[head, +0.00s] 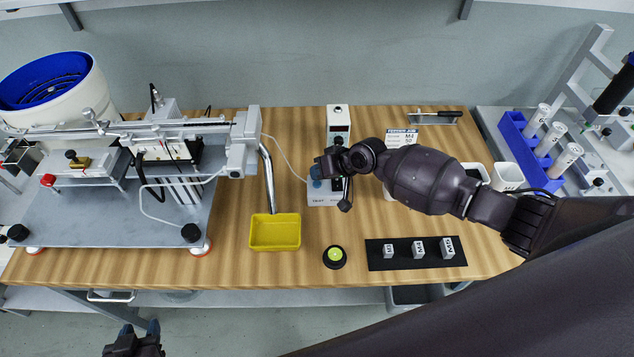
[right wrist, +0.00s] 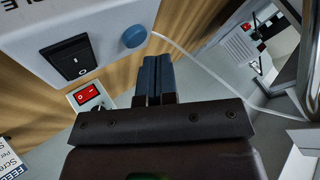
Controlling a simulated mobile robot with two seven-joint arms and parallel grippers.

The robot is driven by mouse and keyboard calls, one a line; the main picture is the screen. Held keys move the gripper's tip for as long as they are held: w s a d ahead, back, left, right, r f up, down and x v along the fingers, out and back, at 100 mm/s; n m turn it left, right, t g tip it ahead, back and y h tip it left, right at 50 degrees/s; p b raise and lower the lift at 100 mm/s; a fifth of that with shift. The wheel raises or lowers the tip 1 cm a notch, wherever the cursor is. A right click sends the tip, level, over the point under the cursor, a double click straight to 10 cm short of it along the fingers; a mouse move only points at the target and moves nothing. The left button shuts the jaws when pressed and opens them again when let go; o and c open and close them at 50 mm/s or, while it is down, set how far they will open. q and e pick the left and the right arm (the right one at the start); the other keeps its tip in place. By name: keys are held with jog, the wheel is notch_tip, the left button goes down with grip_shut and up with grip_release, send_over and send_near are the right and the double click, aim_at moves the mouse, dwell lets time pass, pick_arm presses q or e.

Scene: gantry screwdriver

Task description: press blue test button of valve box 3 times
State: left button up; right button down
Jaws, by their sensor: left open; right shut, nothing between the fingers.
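The valve box (head: 324,198) is a small white box in the middle of the table, partly hidden under my right gripper. Its blue test button (head: 315,172) shows at the gripper's left side. In the right wrist view, the round blue button (right wrist: 134,36) is on the white box face (right wrist: 100,20), beside a black rocker switch (right wrist: 68,59). My right gripper (right wrist: 157,62) is shut and empty, its fingertips just short of the button in that picture; I see no clear contact. My left gripper (head: 137,332) is open and empty, in front of the table at the lower left.
A yellow tray (head: 275,232) and a round green-topped button (head: 334,257) stand in front of the valve box. A black strip (head: 400,264) with several small blocks lies to the right. The gantry machine (head: 110,215) fills the left side. A blue rack (head: 530,150) stands at right.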

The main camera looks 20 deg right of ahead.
jog(key=shift+f+b, duration=0.3)
jog(key=shift+f, duration=0.15)
dwell(0.5)
jog(key=shift+f+b, duration=0.3)
jog(key=shift+f, duration=0.15)
dwell(0.4)
jog(key=shift+r, duration=0.1)
jog(key=shift+r+p, duration=0.75)
jog(key=shift+r, duration=0.05)
